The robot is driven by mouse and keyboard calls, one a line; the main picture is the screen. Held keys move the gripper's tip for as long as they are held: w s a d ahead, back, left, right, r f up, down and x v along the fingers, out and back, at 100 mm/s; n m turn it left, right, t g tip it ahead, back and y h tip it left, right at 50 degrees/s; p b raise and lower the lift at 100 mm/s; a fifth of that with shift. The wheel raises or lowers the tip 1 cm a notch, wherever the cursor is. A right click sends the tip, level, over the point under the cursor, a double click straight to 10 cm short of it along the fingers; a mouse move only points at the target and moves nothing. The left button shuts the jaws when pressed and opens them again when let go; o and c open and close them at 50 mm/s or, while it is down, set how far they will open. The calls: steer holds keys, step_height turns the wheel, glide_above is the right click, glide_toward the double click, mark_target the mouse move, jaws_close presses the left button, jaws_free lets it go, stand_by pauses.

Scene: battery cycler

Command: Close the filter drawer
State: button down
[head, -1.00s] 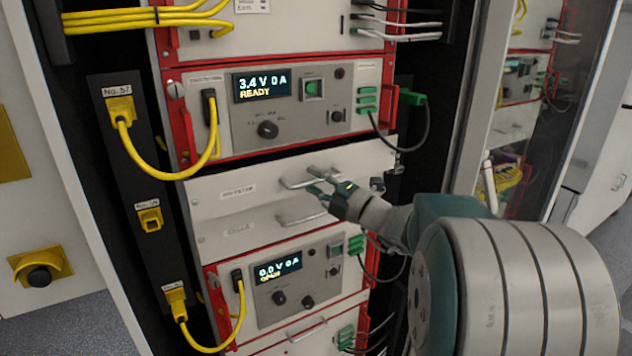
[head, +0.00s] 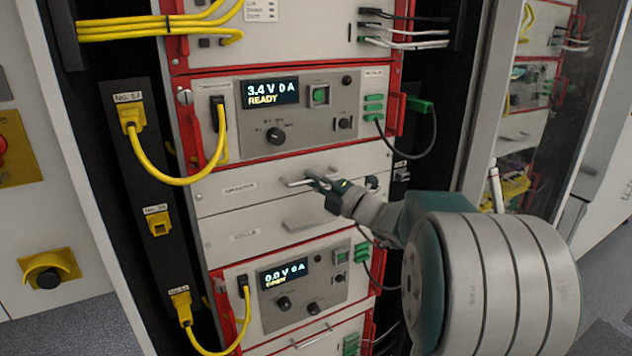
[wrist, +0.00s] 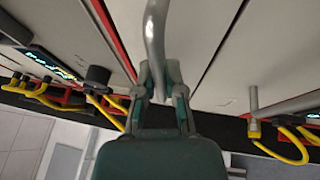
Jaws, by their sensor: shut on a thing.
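The filter drawer (head: 240,187) is a pale flat panel below the "3.4 V 0 A READY" unit, with a small label at its left. Its metal bar handle (head: 292,183) sticks out right of the middle. My gripper (head: 318,180) comes in from the right and is shut on this handle. In the wrist view, the fingers (wrist: 160,88) close around the lower end of the pale handle bar (wrist: 155,35). The fingers hide part of the handle. I cannot tell whether the drawer front is flush with its neighbours.
The cells drawer (head: 245,238) lies just below, with its own handle (head: 308,218). Under it is a "0.0 V" unit (head: 325,282). Yellow cables (head: 160,175) hang at the left and a black cable (head: 432,140) at the right. A glass door (head: 600,130) stands open at the right.

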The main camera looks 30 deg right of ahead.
steer(key=c, duration=0.7)
jaws_free()
steer(key=shift+w+f, duration=0.15)
steer(key=shift+w, duration=0.1)
steer(key=v, duration=1.2)
steer(key=shift+a, duration=0.1)
